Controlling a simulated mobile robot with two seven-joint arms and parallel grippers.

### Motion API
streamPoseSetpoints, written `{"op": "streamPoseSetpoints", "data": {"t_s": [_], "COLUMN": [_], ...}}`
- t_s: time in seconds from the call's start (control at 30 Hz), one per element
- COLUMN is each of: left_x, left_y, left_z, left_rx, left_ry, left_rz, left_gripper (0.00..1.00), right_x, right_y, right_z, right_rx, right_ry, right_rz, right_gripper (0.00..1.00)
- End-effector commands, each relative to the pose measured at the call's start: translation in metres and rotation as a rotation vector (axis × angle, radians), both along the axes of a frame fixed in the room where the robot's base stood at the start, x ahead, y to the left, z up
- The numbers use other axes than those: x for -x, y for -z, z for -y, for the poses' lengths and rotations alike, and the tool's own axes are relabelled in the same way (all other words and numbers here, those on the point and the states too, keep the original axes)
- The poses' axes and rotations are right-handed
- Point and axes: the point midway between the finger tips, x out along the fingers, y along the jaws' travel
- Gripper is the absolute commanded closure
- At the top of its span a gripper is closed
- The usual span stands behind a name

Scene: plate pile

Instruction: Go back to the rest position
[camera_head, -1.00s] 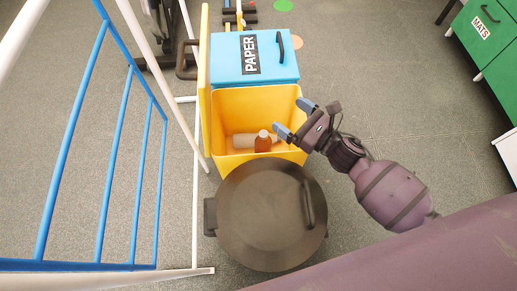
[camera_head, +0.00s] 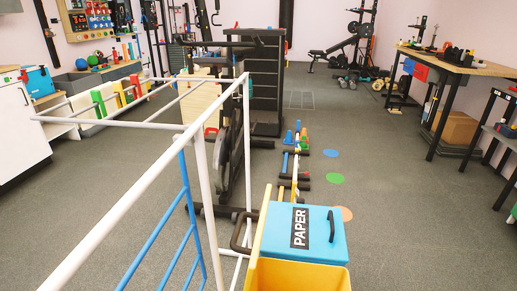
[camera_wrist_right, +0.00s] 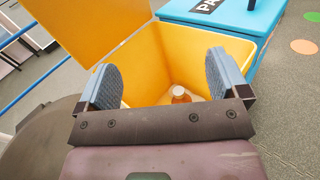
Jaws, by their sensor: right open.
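My right gripper (camera_wrist_right: 165,88) shows in the right wrist view, its two blue-padded fingers wide apart with nothing between them. Beyond the fingers is the open yellow bin (camera_wrist_right: 150,70), with an orange-brown bottle (camera_wrist_right: 180,95) inside it. In the head view only the top part of the yellow bin (camera_head: 300,277) shows at the bottom edge, and neither gripper is in that view. My left gripper is in no view.
A blue bin lid marked PAPER (camera_head: 315,232) stands behind the yellow bin. A white and blue frame (camera_head: 150,190) stands at the left. A dark round lid (camera_wrist_right: 35,140) lies at left in the wrist view. Grey floor (camera_head: 420,230) is clear at right.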

Motion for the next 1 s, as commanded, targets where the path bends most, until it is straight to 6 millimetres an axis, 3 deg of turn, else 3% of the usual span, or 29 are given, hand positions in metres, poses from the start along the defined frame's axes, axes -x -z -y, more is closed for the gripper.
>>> {"op": "streamPoseSetpoints", "data": {"t_s": [0.03, 0.3, 0.67, 1.0], "left_x": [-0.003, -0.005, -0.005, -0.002], "left_y": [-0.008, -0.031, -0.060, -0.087], "left_z": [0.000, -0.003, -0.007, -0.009], "left_rx": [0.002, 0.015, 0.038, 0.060], "left_ry": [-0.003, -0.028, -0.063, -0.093], "left_rz": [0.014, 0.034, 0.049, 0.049], "left_gripper": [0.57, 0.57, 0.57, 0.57], "right_x": [0.003, 0.040, 0.104, 0.176], "right_y": [-0.013, -0.052, -0.091, -0.121], "right_z": [0.002, 0.023, 0.047, 0.061], "right_rx": [-0.046, -0.489, -1.162, -1.851], "right_ry": [0.018, 0.180, 0.416, 0.643], "right_rz": [-0.022, -0.294, -0.612, -0.821], "right_gripper": [0.07, 0.07, 0.07, 0.07]}}
